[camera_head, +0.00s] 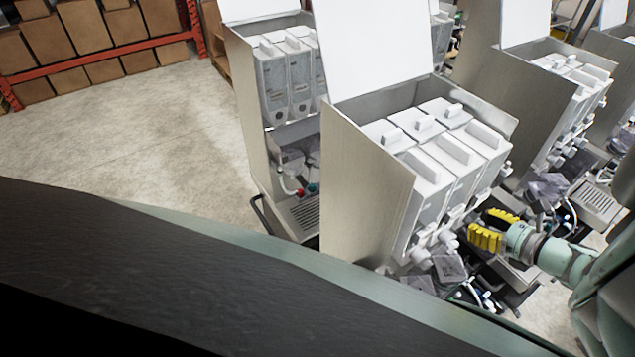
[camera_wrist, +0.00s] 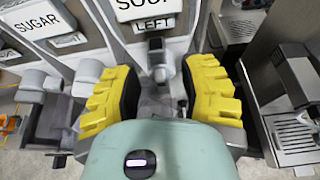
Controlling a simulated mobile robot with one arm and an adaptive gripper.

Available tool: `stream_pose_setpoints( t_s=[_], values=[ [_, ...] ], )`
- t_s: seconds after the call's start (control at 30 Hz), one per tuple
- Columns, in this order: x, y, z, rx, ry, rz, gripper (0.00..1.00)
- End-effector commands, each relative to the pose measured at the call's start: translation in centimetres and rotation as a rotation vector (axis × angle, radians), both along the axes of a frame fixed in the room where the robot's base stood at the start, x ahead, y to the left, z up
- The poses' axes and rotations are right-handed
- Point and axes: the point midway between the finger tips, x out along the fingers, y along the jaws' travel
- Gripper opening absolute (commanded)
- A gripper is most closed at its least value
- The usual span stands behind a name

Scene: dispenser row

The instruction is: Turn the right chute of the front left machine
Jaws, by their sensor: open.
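The front left machine (camera_head: 365,195) is a tall metal case with white canisters (camera_head: 455,155) and an open white lid, in the middle of the head view. White chutes (camera_head: 448,240) stick out low on its front. My gripper (camera_head: 492,228) with yellow finger pads is at the right of these chutes. In the wrist view my gripper (camera_wrist: 162,92) is open, its fingers on either side of a grey spout (camera_wrist: 157,62) below a "SOUP" and "LEFT" label (camera_wrist: 154,27). I cannot tell whether they touch it. Other grey chutes (camera_wrist: 87,76) are to the left.
A "SUGAR" canister (camera_wrist: 38,22) is at the upper left of the wrist view. A drip grate (camera_wrist: 292,133) is at its right. In the head view, another machine (camera_head: 275,110) stands behind and more machines (camera_head: 540,90) stand to the right. The floor (camera_head: 150,140) at left is clear.

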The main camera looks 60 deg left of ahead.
Motion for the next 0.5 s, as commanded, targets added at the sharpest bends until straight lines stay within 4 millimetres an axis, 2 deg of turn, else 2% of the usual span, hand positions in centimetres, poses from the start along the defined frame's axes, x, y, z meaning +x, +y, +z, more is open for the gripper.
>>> stream_pose_setpoints(
  t_s=[0.13,0.43,0.47,0.5],
  values=[
    [0.04,0.70,-0.22,-0.002,-0.002,0.003,0.41],
    [0.04,0.83,-0.28,-0.003,-0.002,0.002,0.41],
    [0.04,0.83,-0.28,-0.003,-0.002,0.002,0.47],
    [0.03,0.83,-0.28,-0.003,-0.002,0.002,0.43]
  ],
)
